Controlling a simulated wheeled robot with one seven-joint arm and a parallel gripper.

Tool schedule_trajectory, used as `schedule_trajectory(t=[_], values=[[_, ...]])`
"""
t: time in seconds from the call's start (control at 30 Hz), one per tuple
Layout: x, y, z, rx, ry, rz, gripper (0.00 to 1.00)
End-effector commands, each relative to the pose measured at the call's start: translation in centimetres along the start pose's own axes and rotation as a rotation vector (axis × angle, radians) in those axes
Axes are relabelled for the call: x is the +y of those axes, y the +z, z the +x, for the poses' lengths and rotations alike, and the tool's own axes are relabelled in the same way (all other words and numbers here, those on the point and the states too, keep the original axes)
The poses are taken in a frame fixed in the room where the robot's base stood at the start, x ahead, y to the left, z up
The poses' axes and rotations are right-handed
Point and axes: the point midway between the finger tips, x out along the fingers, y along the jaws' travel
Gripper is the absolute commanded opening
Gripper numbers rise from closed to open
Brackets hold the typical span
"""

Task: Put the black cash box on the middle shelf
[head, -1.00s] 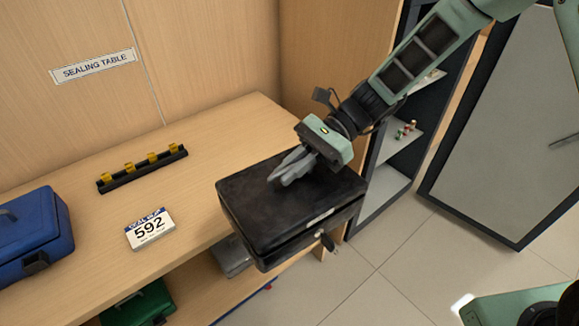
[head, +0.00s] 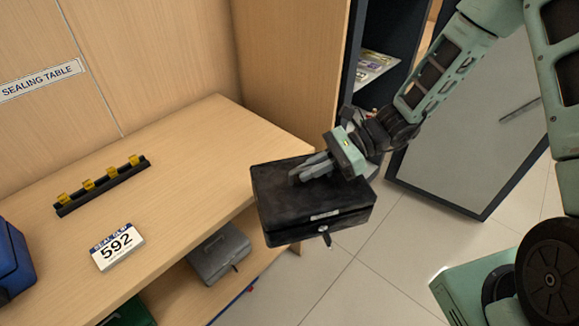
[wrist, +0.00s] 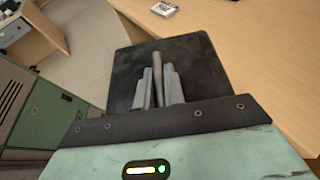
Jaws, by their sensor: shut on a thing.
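The black cash box (head: 285,213) hangs from my gripper (head: 308,170), level, just off the right end of the sealing table, with its keys in the front lock. My gripper is shut on the handle on its lid. In the wrist view the box (wrist: 120,75) lies beyond my closed fingers (wrist: 158,85), which pinch the upright handle. A dark shelf cabinet stands at the back; a shelf with papers (head: 375,68) shows in it. Its lower part is hidden behind the wood panel and my arm.
The sealing table (head: 190,150) bears a black rack with yellow pieces (head: 102,186), a 592 sign (head: 117,246) and a blue case (head: 12,260). A grey box (head: 220,254) sits on its lower shelf. An open grey door (head: 465,140) stands right of the cabinet. The tiled floor is clear.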

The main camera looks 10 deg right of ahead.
Motion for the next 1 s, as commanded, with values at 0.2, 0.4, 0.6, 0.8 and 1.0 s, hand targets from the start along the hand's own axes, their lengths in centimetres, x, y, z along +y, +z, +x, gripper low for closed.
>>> schedule_trajectory(t=[0.2,0.4,0.6,0.8,1.0], values=[[-1.3,-4.7,-4.2,-0.007,-0.206,0.087,0.0],[-2.2,-8.4,-7.3,-0.008,-0.363,0.151,0.0],[-3.0,-11.1,-9.6,-0.008,-0.476,0.194,0.0],[-3.5,-13.0,-11.2,-0.007,-0.556,0.227,0.0],[-3.9,-14.3,-12.2,-0.007,-0.609,0.248,0.0]])
